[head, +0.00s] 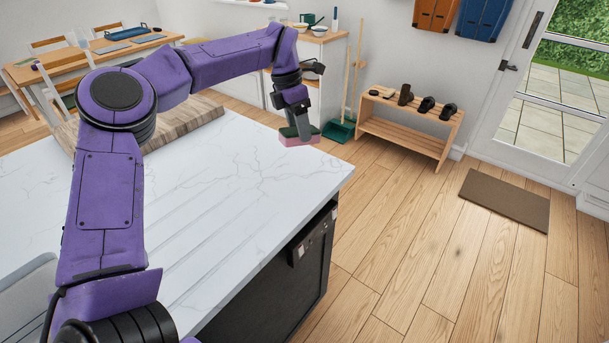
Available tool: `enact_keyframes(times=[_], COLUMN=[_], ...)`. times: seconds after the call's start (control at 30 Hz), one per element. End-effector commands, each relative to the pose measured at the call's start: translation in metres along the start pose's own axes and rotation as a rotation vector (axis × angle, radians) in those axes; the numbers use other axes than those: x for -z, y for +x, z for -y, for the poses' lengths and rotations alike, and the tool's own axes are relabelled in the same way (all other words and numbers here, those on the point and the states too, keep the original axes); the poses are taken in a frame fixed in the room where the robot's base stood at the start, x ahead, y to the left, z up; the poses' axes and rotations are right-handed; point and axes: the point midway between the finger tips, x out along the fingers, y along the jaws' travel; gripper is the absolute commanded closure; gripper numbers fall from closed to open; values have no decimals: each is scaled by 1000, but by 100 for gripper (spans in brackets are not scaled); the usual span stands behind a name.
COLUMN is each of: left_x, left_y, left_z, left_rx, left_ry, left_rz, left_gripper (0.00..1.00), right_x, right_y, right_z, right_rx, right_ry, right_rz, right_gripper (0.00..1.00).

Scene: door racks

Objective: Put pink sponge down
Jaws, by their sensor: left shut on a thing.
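The pink sponge (299,141) has a dark green top layer and is in the head view, near the far right edge of the white marble counter (240,160). My left gripper (299,124) reaches down from above and is shut on the sponge. I cannot tell whether the sponge touches the counter or is held just above it. The fingers partly hide its upper side. My right gripper is not in view.
A wooden board (190,125) lies on the counter behind my left arm. A wooden shoe rack (408,130) with several shoes stands by the wall. A green dustpan (338,130) is on the floor. The counter's middle is clear. A brown doormat (505,200) lies by the door.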

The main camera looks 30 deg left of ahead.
Motion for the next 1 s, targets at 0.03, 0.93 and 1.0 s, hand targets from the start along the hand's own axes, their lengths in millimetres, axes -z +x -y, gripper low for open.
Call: enact_keyframes(times=[0.03, 0.93, 1.0], left_x=[-2, -10, -7], left_y=[-5, 33, 52], left_z=[2, -10, -13], left_rx=[-41, -258, -258], left_ry=[-75, -436, -436], left_rz=[47, 186, 187], left_gripper=[70, 70, 70], right_x=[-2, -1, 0], right_y=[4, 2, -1], right_z=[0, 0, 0], right_rx=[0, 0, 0], right_ry=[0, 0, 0], right_rz=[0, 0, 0], right_gripper=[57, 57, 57])
